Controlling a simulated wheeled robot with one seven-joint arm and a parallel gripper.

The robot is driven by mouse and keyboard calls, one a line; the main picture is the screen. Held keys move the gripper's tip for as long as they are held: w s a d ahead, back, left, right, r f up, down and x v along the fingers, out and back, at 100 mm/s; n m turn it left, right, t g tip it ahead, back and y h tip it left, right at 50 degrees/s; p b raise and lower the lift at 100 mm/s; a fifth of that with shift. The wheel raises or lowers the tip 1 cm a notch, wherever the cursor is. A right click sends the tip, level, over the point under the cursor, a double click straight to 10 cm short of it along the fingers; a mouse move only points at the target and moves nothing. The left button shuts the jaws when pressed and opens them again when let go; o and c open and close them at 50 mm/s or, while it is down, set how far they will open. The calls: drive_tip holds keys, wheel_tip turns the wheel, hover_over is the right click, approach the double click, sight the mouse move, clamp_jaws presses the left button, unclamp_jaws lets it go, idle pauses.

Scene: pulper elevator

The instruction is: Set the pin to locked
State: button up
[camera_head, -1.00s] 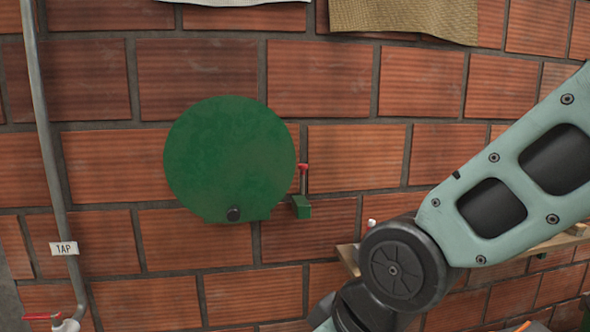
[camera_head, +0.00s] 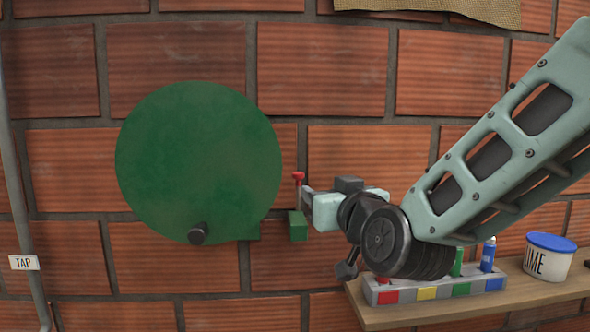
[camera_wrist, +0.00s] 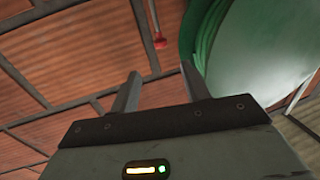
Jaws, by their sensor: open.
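The pin (camera_head: 298,179) has a red head on a thin grey rod and stands upright above a small green block (camera_head: 298,226), just right of the big green disc (camera_head: 190,160). My gripper (camera_head: 306,198) is open and empty, close to the right of the pin and block. In the wrist view the pin's red head (camera_wrist: 160,43) lies beyond the gap between the fingertips (camera_wrist: 163,72), apart from them. The green disc (camera_wrist: 265,55) fills the upper right there. The pin's lower end is hidden in or behind the block.
A black knob (camera_head: 198,234) sits low on the disc. A wooden shelf (camera_head: 400,316) below right of my gripper holds a tray with coloured squares (camera_head: 427,293), bottles and a blue-lidded tub (camera_head: 549,262). A pipe labelled TAP (camera_head: 25,263) runs at left. Brick wall lies behind.

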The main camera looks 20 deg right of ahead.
sight(298, 193)
drive_tip(key=w+p, duration=0.9)
drive_tip(key=w, duration=0.7)
drive_tip(key=shift+a+p, duration=0.25)
drive_tip(key=shift+p, duration=0.1)
drive_tip(key=shift+w, duration=0.1)
